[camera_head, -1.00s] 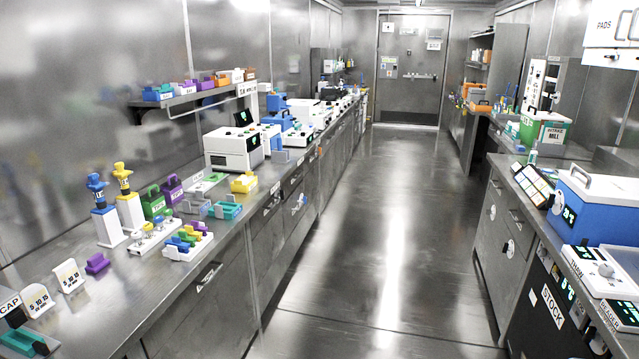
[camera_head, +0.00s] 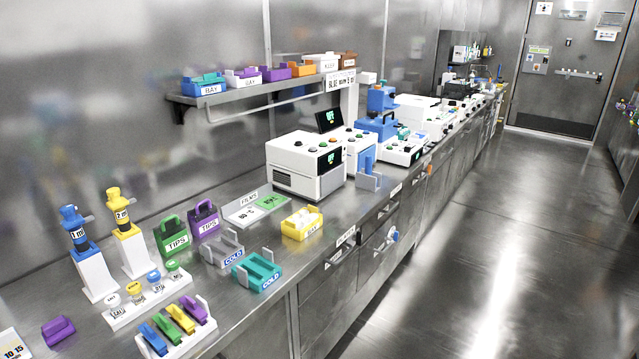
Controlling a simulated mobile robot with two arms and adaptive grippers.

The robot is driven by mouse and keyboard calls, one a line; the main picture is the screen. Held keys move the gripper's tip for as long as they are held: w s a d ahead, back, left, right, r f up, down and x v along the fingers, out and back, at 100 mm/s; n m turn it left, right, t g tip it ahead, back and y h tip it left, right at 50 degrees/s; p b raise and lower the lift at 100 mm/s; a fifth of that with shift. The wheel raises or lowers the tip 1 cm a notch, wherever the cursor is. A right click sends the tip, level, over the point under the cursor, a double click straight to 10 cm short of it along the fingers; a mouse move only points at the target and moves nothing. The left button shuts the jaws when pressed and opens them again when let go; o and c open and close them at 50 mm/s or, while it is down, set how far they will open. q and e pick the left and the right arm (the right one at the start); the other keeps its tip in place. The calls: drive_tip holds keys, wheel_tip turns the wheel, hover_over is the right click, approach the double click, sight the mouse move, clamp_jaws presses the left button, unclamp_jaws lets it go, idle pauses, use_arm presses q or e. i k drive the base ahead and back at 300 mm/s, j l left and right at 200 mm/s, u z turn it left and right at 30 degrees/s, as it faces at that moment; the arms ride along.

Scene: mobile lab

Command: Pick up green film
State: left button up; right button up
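A flat green film (camera_head: 271,202) with dark print lies at the right end of a pale tray labelled FILMS (camera_head: 240,217) on the left counter. Beside it on the same tray is a white section with dark print. The tray lies behind the yellow block and in front of the white instrument. Neither of my grippers is in view.
A white instrument (camera_head: 306,166) stands right behind the films tray. A yellow labelled block (camera_head: 302,223), teal COLD rack (camera_head: 257,271), grey COLD rack (camera_head: 223,249) and purple TIPS box (camera_head: 204,219) stand around it. The aisle floor (camera_head: 480,240) is clear.

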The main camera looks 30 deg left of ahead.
sight(269, 202)
drive_tip(key=i+l+u, duration=0.1)
drive_tip(key=i+u, duration=0.3)
drive_tip(key=i, duration=0.15)
drive_tip(key=i+l+u, duration=0.35)
drive_tip(key=i, duration=0.2)
drive_tip(key=i+l+u, duration=0.4)
drive_tip(key=i+j, duration=0.05)
drive_tip(key=i, duration=0.05)
